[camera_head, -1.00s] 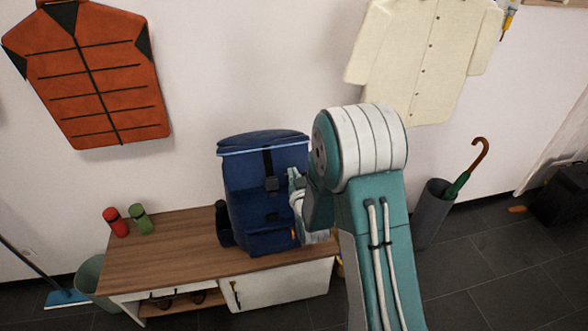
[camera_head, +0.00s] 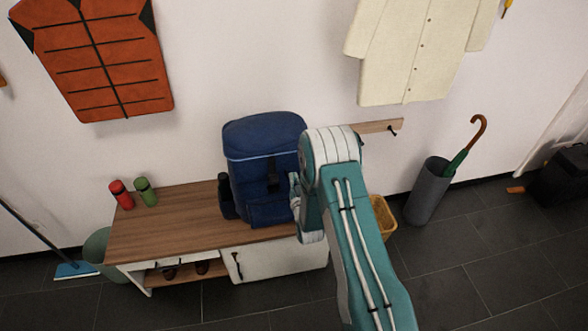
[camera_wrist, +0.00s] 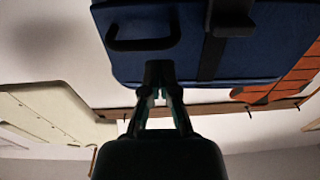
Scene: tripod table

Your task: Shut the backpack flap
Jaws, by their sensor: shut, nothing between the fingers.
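The blue backpack (camera_head: 254,190) stands upright on the wooden bench. Its flap (camera_head: 262,133) lies over the top, with a light blue trim along its front edge; I cannot tell whether it is fully down. A dark strap and buckle (camera_head: 272,181) show on the front. My gripper (camera_head: 294,186) is at the backpack's right front side, partly hidden behind my own arm. In the wrist view, the shut, empty fingertips (camera_wrist: 159,72) are near the backpack (camera_wrist: 270,45), by a dark handle loop (camera_wrist: 142,42) and strap (camera_wrist: 212,55); I cannot tell whether they touch.
The bench top (camera_head: 165,228) is clear left of the backpack, except for a red bottle (camera_head: 121,195) and a green bottle (camera_head: 146,192) at its back left. A dark bottle (camera_head: 226,196) is beside the backpack. An umbrella stand (camera_head: 427,190) is at right.

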